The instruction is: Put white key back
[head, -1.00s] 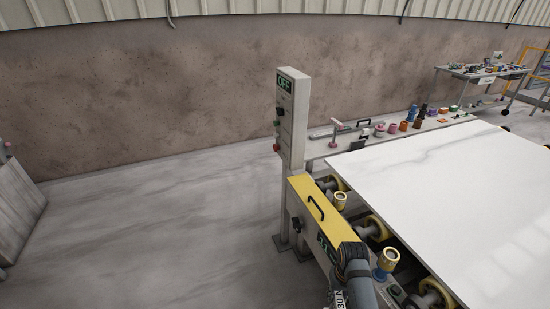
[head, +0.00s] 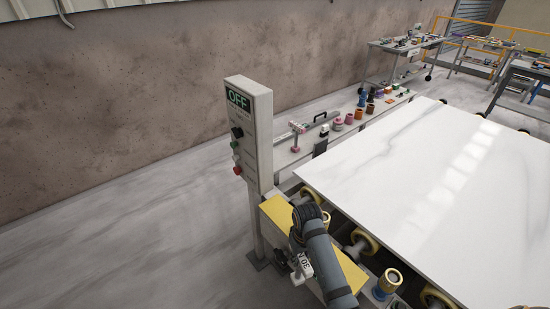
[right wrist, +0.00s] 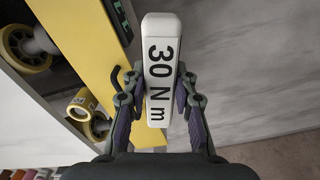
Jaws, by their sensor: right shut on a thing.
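The white key (right wrist: 160,60), marked "30 N m", is between the fingers of my right gripper (right wrist: 158,80) in the right wrist view. The gripper is shut on it and the marked face is toward the camera. In the head view the white key (head: 304,269) shows small beside my right gripper (head: 287,262), at the near side of the yellow cover. My right forearm hides part of that cover. My left gripper is not in view.
A control post (head: 250,140) reading OFF stands behind the yellow cover (head: 262,213). A white slab (head: 420,180) lies on rollers to the right. A bench (head: 310,150) with several tools and colored pieces stands behind. The floor at left is clear.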

